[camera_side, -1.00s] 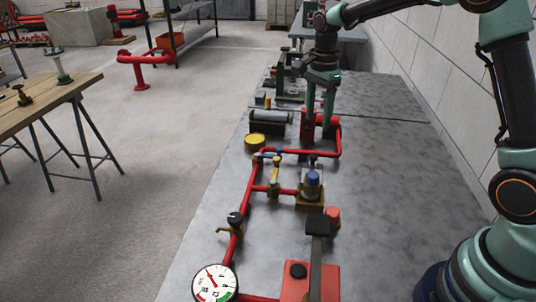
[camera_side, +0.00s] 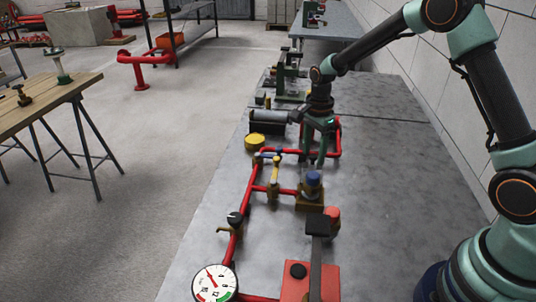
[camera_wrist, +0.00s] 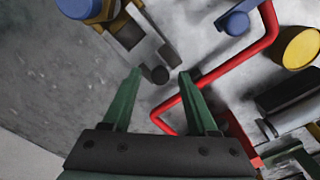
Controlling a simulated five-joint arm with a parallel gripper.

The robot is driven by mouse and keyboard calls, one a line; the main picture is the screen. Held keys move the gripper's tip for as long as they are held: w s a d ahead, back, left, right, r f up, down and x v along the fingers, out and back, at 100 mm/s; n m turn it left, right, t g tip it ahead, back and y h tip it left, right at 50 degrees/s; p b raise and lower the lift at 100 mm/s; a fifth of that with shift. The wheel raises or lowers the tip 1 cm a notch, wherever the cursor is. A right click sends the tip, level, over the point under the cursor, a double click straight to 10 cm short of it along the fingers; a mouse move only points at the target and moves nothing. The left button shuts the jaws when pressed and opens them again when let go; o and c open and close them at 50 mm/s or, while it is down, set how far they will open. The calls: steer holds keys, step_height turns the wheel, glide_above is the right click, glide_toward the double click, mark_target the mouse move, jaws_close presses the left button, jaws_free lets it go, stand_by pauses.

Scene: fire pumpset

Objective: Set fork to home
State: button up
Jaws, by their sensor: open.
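I cannot tell for sure which part is the fork. My gripper (camera_side: 314,162) points down in the side view, just behind the blue-capped brass fitting (camera_side: 313,186). In the wrist view my gripper (camera_wrist: 160,74) is open, its two green fingers spread apart. A small dark round knob (camera_wrist: 160,75) shows between the fingertips, beside a grey and brass part (camera_wrist: 131,36). No contact with the knob can be made out. The blue cap (camera_wrist: 80,8) is at the top left of that view. The fingers partly hide the area around the knob in the side view.
A red pipe (camera_side: 247,190) runs along the grey bench (camera_side: 390,160), with a yellow cap (camera_side: 255,141) and a dark cylinder (camera_side: 268,121) near the gripper. A dial gauge (camera_side: 214,283) and a red box with a dark lever (camera_side: 318,222) stand in front. The bench's right side is clear.

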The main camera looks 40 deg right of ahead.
jaws_close()
